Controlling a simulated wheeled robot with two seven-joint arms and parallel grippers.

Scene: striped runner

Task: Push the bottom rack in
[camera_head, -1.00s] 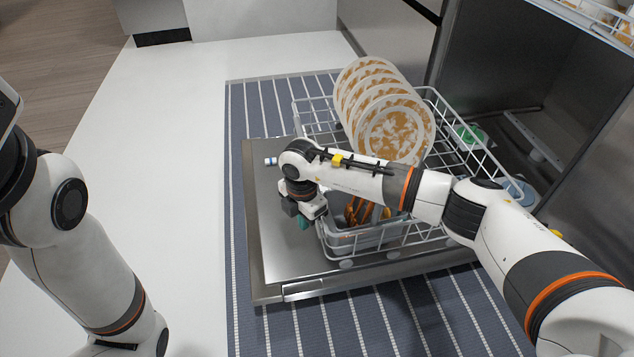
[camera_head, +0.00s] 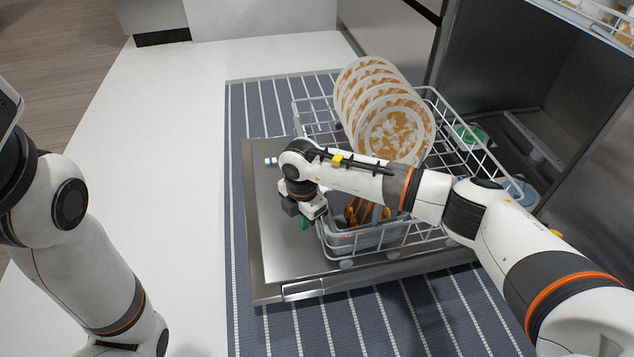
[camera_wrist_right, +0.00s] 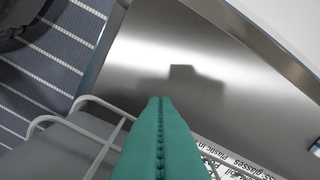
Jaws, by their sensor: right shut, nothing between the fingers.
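The bottom rack (camera_head: 468,144) is a pale wire basket pulled out over the open steel dishwasher door (camera_head: 268,225). It holds a row of patterned plates (camera_head: 392,128) and a grey cutlery basket (camera_head: 345,240) with orange-brown items. My right gripper (camera_head: 304,222) is shut and empty, at the rack's outer left end, beside the cutlery basket. In the right wrist view its teal fingers (camera_wrist_right: 160,125) are together over the door, next to the rack's wire rim (camera_wrist_right: 85,102); I cannot tell whether they touch it. My left arm is at the left; its gripper is out of view.
The dishwasher's dark interior (camera_head: 515,75) is open at the right, with an upper rack (camera_head: 600,18) at the top right. A striped runner (camera_head: 240,190) lies under the door. The white floor at the left is clear.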

